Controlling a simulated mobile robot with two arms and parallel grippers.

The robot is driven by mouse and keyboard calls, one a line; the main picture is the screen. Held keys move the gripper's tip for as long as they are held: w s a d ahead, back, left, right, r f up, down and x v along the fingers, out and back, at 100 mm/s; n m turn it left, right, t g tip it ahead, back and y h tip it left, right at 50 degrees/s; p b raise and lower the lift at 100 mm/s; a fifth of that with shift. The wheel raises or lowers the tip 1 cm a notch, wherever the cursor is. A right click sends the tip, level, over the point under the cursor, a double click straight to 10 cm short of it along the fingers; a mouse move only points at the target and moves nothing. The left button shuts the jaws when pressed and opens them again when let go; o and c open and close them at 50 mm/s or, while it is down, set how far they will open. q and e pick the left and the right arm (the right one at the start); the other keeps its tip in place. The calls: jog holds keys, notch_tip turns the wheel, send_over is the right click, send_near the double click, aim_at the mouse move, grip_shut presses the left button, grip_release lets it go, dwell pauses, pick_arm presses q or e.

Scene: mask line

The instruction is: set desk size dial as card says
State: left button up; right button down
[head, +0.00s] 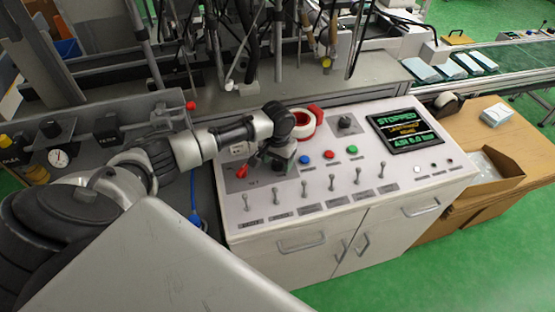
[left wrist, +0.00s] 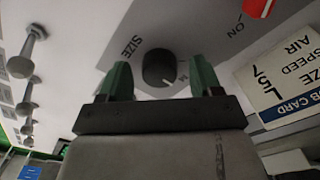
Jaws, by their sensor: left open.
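The size dial (left wrist: 158,66) is a round black knob with a white mark, on the light desk panel, with "SIZE" printed beside it. Its mark points toward a small letter that looks like M. The job card (left wrist: 285,80) shows at the right of the left wrist view, turned on its side; I read SIZE, SPEED, AIR, an L and "57", partly cut off. My left gripper (left wrist: 162,80) is open, its green fingertips on either side of the dial, apart from it in the picture. In the head view, my left gripper (head: 283,162) hides the dial. My right gripper is not in view.
Several toggle levers (head: 305,188) line the desk front. Red, blue and green buttons (head: 330,155), another black knob (head: 346,123) and a screen reading STOPPED (head: 402,130) lie to the right. A red switch (left wrist: 258,7) marked ON is near the dial. A wooden table (head: 480,125) stands beyond.

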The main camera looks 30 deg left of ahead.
pick_arm(q)
jog(key=shift+c, duration=2.4)
jog(key=c, duration=0.4)
jog(key=shift+r, duration=0.1)
jog(key=shift+c, duration=0.3)
jog(key=m+p, duration=0.2)
jog(key=m, duration=0.1)
jog(key=shift+r+p, duration=0.1)
jog(key=shift+p, duration=0.3)
jog(key=m+p, duration=0.1)
jog(key=m, duration=0.2)
jog(key=shift+m, duration=0.3)
jog(key=shift+m+p, duration=0.45)
jog(key=shift+m, duration=0.75)
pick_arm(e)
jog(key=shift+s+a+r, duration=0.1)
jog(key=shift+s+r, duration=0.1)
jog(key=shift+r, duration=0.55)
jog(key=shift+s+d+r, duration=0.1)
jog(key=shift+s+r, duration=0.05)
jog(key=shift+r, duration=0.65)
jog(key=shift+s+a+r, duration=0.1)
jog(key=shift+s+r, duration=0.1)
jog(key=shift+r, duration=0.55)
